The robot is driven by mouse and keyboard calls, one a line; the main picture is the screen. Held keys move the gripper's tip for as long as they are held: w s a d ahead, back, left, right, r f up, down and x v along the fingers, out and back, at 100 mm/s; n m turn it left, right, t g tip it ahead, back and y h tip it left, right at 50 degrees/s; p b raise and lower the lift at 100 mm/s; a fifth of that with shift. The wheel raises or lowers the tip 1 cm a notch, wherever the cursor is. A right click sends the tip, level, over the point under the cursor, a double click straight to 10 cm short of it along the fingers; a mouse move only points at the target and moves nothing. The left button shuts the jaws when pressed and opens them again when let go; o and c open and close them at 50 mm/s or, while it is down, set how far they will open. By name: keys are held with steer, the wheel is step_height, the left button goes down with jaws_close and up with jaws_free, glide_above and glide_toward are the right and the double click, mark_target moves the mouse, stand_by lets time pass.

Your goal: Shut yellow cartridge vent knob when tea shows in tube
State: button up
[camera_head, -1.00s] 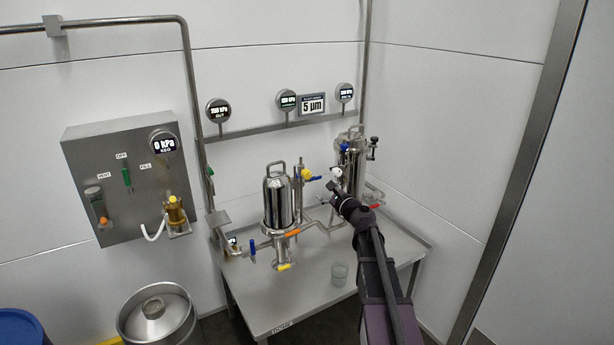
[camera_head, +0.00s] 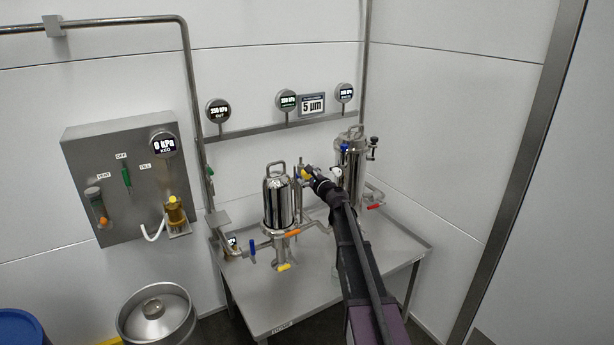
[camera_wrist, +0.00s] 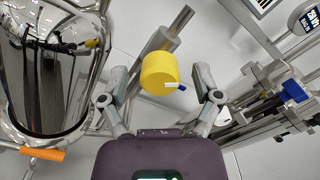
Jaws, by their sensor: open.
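In the head view my gripper (camera_head: 308,174) is at the upright steel tube right of the shiny cartridge housing (camera_head: 277,205), and mostly covers the knob. The housing also shows in the wrist view (camera_wrist: 42,80). I cannot make out tea in any tube.
A second steel housing (camera_head: 351,165) with blue and red handles stands right of my gripper. An orange handle (camera_wrist: 42,154) is low at left in the wrist view. The front of the steel table (camera_head: 300,300) is clear.

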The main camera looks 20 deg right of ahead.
steer(key=shift+w, duration=0.25)
jaws_close()
steer(key=shift+n, duration=0.3)
steer(key=n, duration=1)
stand_by(0.5)
steer(key=shift+a, duration=0.1)
stand_by(0.4)
